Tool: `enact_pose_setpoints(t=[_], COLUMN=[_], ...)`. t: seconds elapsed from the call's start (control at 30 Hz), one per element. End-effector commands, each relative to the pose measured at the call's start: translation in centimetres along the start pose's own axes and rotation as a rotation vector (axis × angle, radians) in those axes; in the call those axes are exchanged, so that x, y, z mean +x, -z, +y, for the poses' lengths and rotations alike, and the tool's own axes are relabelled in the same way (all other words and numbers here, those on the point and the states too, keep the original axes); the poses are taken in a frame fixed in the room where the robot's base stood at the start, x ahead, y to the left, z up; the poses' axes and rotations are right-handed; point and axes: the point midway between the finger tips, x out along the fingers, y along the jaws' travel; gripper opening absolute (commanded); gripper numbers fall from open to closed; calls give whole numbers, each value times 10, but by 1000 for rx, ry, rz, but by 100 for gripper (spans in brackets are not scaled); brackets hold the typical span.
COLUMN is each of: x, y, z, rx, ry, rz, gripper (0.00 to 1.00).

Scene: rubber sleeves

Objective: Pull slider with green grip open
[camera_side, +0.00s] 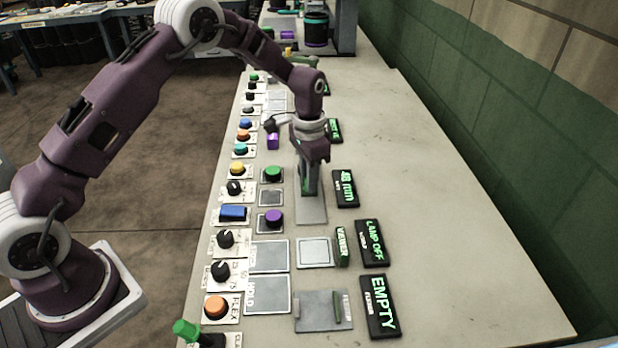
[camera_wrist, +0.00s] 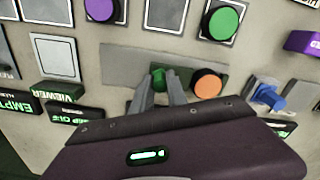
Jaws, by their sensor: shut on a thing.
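My gripper (camera_side: 308,190) points down at the grey slider plate (camera_side: 312,212) in the side view. In the wrist view, its two fingers (camera_wrist: 161,82) are closed around a small green grip (camera_wrist: 158,76). The grip stands at the edge of a long grey slider plate (camera_wrist: 128,65). Part of the grip is hidden between the fingers. In the side view, the fingers mostly cover the grip. A black display (camera_side: 345,188) with green text, seemingly "48 mm", lies to the right of the slider.
An orange button (camera_wrist: 208,84) is close beside the fingers in the wrist view. Green (camera_side: 272,174) and purple (camera_side: 273,219) buttons stand left of the slider. Displays reading "LAMP OFF" (camera_side: 372,243) and "EMPTY" (camera_side: 381,306) lie nearer the camera. The bench's right side is clear.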

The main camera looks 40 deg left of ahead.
Motion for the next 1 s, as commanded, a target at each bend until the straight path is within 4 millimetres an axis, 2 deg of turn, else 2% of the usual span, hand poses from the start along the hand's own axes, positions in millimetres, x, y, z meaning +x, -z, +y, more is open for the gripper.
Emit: enact_pose_setpoints(t=[0.4, 0.6, 0.9, 0.93, 1.0], x=[-1, -1, -1, -1, -1], y=[0, -9, -10, -10, -11], z=[1, 23, 28, 28, 28], rx=[0, 1, 2, 2, 2], ry=[1, 0, -3, -4, -4], rz=[2, 1, 0, -1, -1], gripper=[0, 0, 0, 22, 36])
